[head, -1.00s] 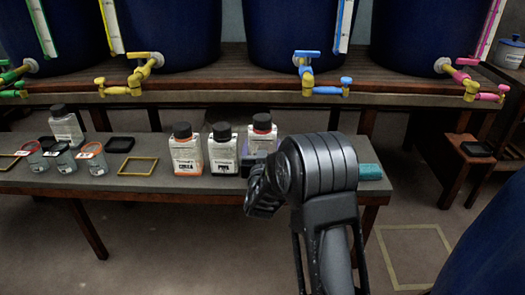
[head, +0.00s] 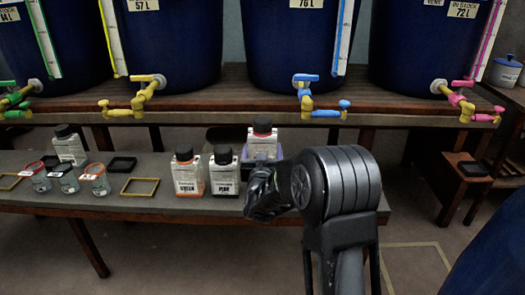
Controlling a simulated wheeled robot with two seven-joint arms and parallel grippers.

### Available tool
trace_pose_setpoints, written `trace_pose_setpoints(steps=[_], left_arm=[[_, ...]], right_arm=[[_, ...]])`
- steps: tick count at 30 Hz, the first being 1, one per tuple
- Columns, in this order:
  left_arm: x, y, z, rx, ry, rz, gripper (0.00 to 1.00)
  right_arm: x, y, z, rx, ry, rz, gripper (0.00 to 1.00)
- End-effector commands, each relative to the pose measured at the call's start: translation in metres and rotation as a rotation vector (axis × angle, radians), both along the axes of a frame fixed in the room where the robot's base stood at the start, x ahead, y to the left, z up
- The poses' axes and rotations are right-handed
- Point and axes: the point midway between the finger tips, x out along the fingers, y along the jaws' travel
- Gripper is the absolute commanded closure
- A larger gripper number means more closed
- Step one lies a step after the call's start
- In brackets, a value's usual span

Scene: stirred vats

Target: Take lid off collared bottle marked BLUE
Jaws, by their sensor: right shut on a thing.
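My right gripper (head: 262,172) is shut on a white bottle (head: 262,137) with a black lid and a reddish collar, seen in the head view. The bottle is upright, its lid on, and appears raised above the bench. Pale purple pieces flank it, and its lower part and label are hidden by my wrist and fingers. To its left stand a bottle with an orange collar (head: 188,172) and a bottle with a dark collar (head: 223,172), both black-lidded. Another black-lidded bottle (head: 69,147) stands farther left. I cannot read BLUE on any label. My left gripper is out of view.
The low bench (head: 150,207) also bears several glass jars (head: 69,180), a yellow frame (head: 140,186) and a black tray (head: 121,164). Behind, dark blue vats with coloured taps, including a blue tap (head: 307,95), stand on a higher shelf (head: 230,103).

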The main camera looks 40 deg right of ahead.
Motion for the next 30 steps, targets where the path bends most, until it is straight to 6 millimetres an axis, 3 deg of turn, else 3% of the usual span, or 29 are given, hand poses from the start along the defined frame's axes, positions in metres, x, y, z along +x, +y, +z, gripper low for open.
trace_pose_setpoints(steps=[27, 30], left_arm=[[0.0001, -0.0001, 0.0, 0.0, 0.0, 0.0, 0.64], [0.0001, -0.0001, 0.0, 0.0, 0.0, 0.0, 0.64]], right_arm=[[0.0001, -0.0001, 0.0004, -0.001, -0.001, 0.0, 0.95], [0.0001, -0.0001, 0.0004, -0.001, -0.001, 0.0, 0.95]])
